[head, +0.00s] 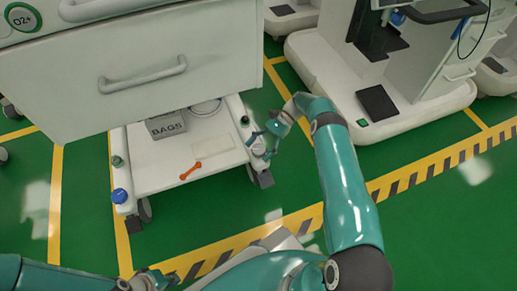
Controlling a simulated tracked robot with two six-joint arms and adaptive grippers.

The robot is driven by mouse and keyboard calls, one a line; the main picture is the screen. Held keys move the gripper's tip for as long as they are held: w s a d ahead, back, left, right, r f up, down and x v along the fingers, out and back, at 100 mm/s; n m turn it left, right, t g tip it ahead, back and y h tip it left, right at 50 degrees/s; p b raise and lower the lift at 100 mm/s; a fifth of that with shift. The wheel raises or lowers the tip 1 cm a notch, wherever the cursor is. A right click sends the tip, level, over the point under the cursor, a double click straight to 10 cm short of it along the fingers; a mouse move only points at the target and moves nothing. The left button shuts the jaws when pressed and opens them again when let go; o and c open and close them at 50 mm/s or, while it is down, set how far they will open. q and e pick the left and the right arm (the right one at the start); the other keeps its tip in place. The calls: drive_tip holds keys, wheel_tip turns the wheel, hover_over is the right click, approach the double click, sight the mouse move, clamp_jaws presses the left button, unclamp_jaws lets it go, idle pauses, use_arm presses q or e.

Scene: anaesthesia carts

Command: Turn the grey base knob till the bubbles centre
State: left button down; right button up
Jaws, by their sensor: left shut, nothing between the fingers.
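The white cart base (160,180) has a pale grey knob (258,148) at its front right corner. My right gripper (263,147) is at this knob with its fingers around it. The knob is partly hidden and small, so I cannot tell whether the fingers press on it. A blue knob (119,196) sits at the front left corner. My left gripper (168,277) is shut and empty low in the picture, away from the cart. I cannot make out any bubbles.
An orange spanner (190,171), a pale plate (213,147) and a grey BAGS box (166,125) lie on the base shelf. The drawer unit (150,60) overhangs the base. Another white cart (335,85) stands at right. Green floor is clear in front.

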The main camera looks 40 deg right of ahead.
wheel_tip(320, 180, up, 10)
drive_tip(key=shift+f, duration=0.1)
idle(0.6)
drive_tip(key=shift+a, duration=0.1)
idle(0.3)
